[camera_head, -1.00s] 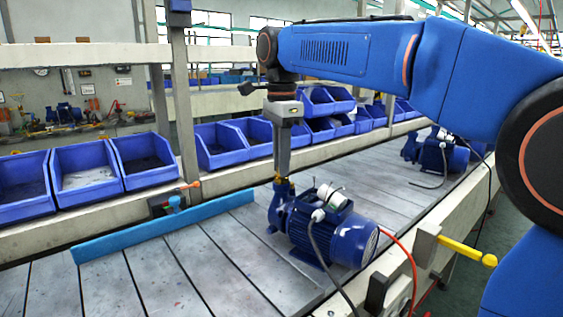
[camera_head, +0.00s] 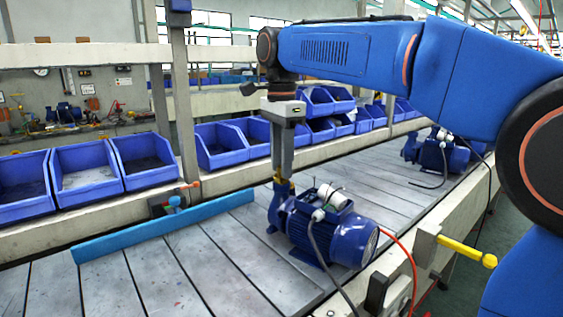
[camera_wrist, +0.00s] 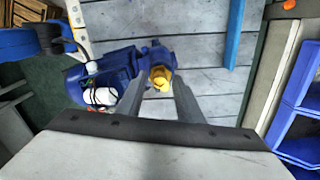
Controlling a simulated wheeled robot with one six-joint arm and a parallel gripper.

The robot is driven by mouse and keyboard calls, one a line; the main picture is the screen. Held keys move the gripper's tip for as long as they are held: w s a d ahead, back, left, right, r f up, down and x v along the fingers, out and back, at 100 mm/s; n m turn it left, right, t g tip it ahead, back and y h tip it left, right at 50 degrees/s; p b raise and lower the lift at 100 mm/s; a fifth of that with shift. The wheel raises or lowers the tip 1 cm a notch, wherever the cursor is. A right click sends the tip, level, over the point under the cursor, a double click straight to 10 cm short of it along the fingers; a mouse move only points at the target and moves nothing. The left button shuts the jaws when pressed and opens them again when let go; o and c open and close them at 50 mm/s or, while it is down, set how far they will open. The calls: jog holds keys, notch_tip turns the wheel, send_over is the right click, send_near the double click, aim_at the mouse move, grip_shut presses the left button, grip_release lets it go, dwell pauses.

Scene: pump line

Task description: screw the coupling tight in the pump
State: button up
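The brass-yellow coupling (camera_head: 282,188) stands upright on the port at the left end of the blue pump (camera_head: 332,230). It also shows in the wrist view (camera_wrist: 160,77), seated in the pump's round blue port. My gripper (camera_head: 281,178) points straight down over it, with one finger on each side of the coupling. In the wrist view the two fingertips (camera_wrist: 160,84) flank the coupling closely. I cannot tell whether they press on it or stand slightly apart. The thread is hidden inside the port.
The pump stands on the grey slatted line (camera_head: 180,262), beside a light-blue rail (camera_head: 160,226). A red-orange hose and a dark cable run by its right end. A yellow handle (camera_head: 466,251) juts from the front edge. Blue bins (camera_head: 88,172) line the back; a second pump (camera_head: 440,152) stands farther right.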

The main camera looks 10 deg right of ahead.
jog(key=shift+n, duration=0.7)
jog(key=shift+n, duration=1.7)
jog(key=shift+n, duration=1.7)
jog(key=shift+n, duration=1.8)
